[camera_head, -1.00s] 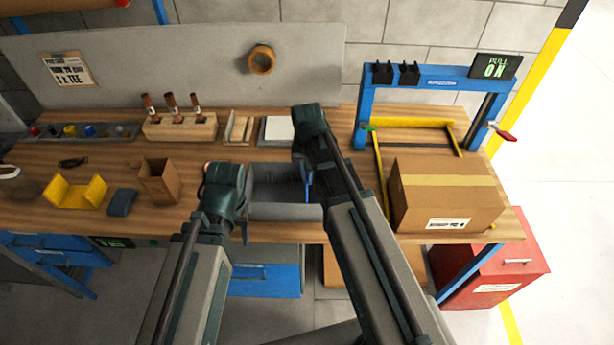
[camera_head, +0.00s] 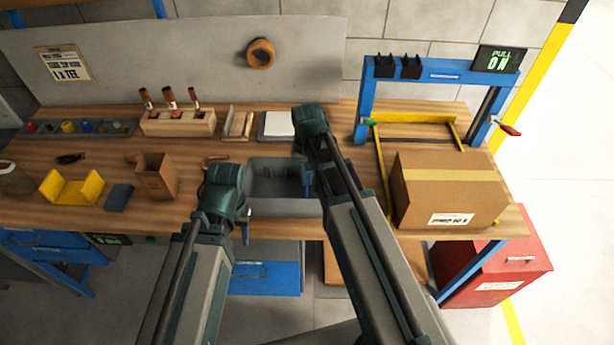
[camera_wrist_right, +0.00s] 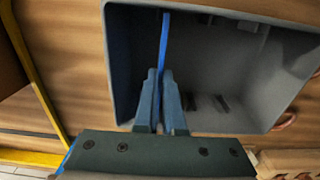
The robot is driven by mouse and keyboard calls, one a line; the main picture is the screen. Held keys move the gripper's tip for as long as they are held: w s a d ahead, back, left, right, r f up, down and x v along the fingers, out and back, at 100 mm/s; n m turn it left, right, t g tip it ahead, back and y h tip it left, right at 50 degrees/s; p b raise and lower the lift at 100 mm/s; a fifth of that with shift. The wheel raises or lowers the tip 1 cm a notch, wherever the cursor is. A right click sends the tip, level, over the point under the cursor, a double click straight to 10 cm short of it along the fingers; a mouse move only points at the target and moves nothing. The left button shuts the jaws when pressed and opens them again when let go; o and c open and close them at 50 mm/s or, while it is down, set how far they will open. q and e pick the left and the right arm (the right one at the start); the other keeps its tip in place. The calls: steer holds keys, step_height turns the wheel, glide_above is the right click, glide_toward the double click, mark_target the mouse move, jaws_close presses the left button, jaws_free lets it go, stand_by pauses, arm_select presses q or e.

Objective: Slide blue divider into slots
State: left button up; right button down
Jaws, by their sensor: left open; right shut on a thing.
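The grey bin (camera_head: 285,207) stands at the table's front edge between my arms. The thin blue divider (camera_wrist_right: 164,45) is upright in my right gripper (camera_wrist_right: 160,76), which is shut on it. In the right wrist view it runs lengthwise over the bin's left part; whether it sits in any slot I cannot tell. It shows as a small blue strip in the head view (camera_head: 308,182). Dark slot ribs (camera_wrist_right: 220,104) show inside the bin in the right wrist view. My left gripper (camera_head: 246,232) is open, low at the bin's front left, mostly hidden by its wrist.
A cardboard box (camera_head: 447,190) and a blue press frame (camera_head: 440,75) stand right of the bin. A copper tube (camera_head: 214,159) lies beside the bin.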

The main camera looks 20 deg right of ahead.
steer(key=shift+f+b, duration=1.75)
steer(key=shift+f, duration=0.1)
steer(key=c, duration=0.9)
jaws_free()
steer(key=shift+c, duration=0.2)
steer(key=shift+r, duration=0.15)
step_height(320, 180, up, 14)
steer(key=p, duration=1.4)
steer(key=shift+f, duration=0.2)
steer(key=s+a+f+n+b, duration=0.3)
steer(key=s+a+f+b, duration=0.2)
steer(key=s, duration=0.2)
steer(key=s+a+f+n+h+b, duration=0.1)
steer(key=s+a+f+n+b, duration=0.3)
steer(key=s, duration=0.3)
steer(key=shift+s+a+f+b, duration=0.15)
steer(key=shift+a+f+b, duration=0.45)
steer(key=shift+a+b, duration=0.15)
